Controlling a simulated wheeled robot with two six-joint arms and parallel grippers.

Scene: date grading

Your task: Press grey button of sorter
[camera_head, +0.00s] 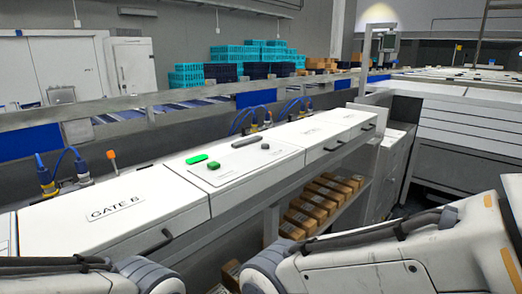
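The sorter's white top (225,178) runs across the middle of the view. A raised panel on it carries a small round grey button (265,146) at its right side. A longer grey bar (245,141) lies just behind and left of that button. A green button (213,165) and a bright green bar (196,159) sit on the panel's left side. Nothing covers the grey button. Links of both my arms show along the bottom edge, apart from the panel. Neither gripper is in view.
A white cover marked GATE B (115,209) is left of the panel, with a black handle in front. An orange-tipped post (111,155) and blue hoses stand behind it. Brown boxes (312,205) fill a shelf below. The space above the panel is clear.

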